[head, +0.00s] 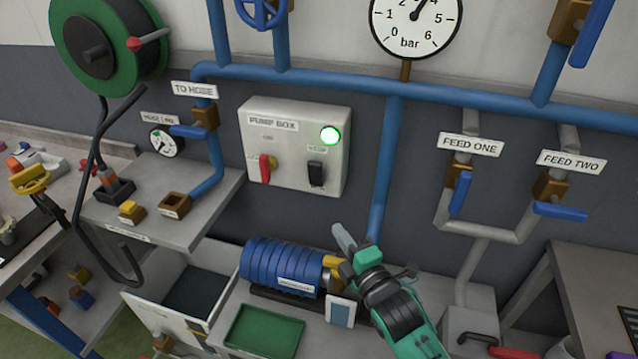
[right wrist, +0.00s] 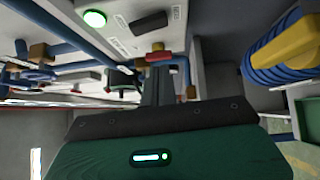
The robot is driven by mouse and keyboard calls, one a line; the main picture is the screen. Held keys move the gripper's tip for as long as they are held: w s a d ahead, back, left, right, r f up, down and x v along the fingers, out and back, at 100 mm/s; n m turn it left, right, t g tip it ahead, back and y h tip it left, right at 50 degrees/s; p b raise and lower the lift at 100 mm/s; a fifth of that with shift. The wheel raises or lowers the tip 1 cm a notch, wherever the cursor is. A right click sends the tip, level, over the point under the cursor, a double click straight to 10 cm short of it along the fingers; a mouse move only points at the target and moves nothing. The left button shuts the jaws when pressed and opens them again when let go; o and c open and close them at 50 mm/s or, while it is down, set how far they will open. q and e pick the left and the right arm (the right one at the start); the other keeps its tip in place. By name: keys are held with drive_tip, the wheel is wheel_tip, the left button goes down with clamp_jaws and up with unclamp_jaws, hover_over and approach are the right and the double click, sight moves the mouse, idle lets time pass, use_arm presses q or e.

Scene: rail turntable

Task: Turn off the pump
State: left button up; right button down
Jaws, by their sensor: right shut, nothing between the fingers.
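The pump box (head: 295,120) is a pale grey wall box. Its round lamp (head: 330,135) glows green. A red-handled switch (head: 265,168) sits at its lower left, and a black switch (head: 317,173) at its lower right. My right gripper (head: 342,238) is shut and empty, below and right of the box, apart from it in the head view. In the right wrist view, the lit lamp (right wrist: 95,18), black switch (right wrist: 148,23) and red switch (right wrist: 158,56) show beyond the grey fingers (right wrist: 160,80). My left gripper is out of view.
A blue ribbed pump motor (head: 280,268) stands below the box, close to my right gripper. Blue pipes (head: 390,150) run right of the box. A grey shelf (head: 205,215) is at the left, and a green tray (head: 262,332) lies in front.

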drive_tip(key=shift+w+a+r+n+t+y, duration=0.15)
drive_tip(key=shift+a+r+n+y, duration=0.15)
drive_tip(key=shift+r+n, duration=0.2)
drive_tip(key=shift+s+a+r+n+t+y, duration=0.15)
drive_tip(key=shift+a+r+n+y, duration=0.1)
drive_tip(key=shift+r+n, duration=0.2)
drive_tip(key=shift+w+r, duration=0.1)
drive_tip(key=shift+w, duration=0.15)
drive_tip(key=p, duration=0.4)
approach(310, 170)
drive_tip(key=w+a, duration=0.3)
drive_tip(key=w, duration=0.1)
drive_tip(key=shift+w+d+r, duration=0.15)
drive_tip(key=shift+w+r, duration=0.3)
drive_tip(key=shift+w, duration=0.05)
